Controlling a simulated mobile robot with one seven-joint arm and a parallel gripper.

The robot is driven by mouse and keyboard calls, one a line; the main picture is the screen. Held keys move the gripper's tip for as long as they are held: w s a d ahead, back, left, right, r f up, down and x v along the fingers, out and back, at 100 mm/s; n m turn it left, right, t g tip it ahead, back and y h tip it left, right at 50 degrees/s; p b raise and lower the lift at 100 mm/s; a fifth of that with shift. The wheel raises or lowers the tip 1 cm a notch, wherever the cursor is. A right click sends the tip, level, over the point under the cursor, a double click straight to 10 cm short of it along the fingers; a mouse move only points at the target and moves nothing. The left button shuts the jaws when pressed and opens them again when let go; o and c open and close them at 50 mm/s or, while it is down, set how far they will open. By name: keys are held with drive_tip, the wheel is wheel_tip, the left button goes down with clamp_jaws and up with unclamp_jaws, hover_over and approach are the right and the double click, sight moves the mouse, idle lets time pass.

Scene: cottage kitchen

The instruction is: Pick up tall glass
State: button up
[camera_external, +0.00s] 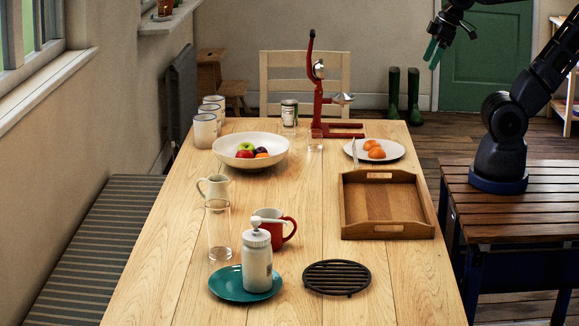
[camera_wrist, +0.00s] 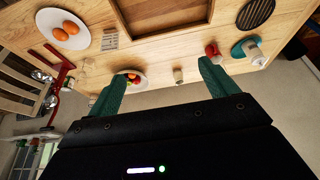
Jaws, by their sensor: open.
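The tall glass (camera_external: 219,232) is clear and stands upright on the left front part of the wooden table, empty as far as I can see. It is just in front of the cream jug (camera_external: 214,188) and left of the red mug (camera_external: 283,230). I cannot make the glass out in the wrist view. My gripper (camera_external: 431,60) is raised high at the far right, well away from the glass. Its two green fingers are spread with nothing between them in the wrist view (camera_wrist: 162,70).
A white grinder (camera_external: 257,265) on a teal plate (camera_external: 225,287) stands close to the glass, front right. A black trivet (camera_external: 337,278), wooden tray (camera_external: 352,205), fruit bowl (camera_external: 228,150), orange plate (camera_external: 394,149) and red juicer (camera_external: 318,105) also occupy the table. The left front edge is clear.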

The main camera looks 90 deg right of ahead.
drive_tip(key=shift+w, duration=0.1)
drive_tip(key=shift+c, duration=0.4)
drive_tip(key=w+a+r+n+g, duration=0.1)
drive_tip(key=w+a+r+n, duration=0.15)
drive_tip(key=w, duration=0.65)
drive_tip(key=w+a+r+n, duration=0.2)
drive_tip(key=w+r, duration=0.1)
drive_tip(key=w, duration=0.6)
drive_tip(key=n+g, duration=0.4)
drive_tip(key=n, duration=0.7)
hover_over(218, 216)
drive_tip(key=d, duration=0.4)
wheel_tip(218, 216, down, 29)
drive_tip(key=shift+w+a+f, duration=0.1)
drive_tip(key=shift+a+f, duration=0.05)
drive_tip(key=shift+f, duration=1.8)
drive_tip(key=shift+w+a+f, duration=0.1)
drive_tip(key=shift+a+f, duration=0.1)
drive_tip(key=shift+f, duration=1.7)
drive_tip(key=shift+a+f, duration=0.15)
drive_tip(key=shift+f, duration=1.8)
drive_tip(key=c, duration=1.6)
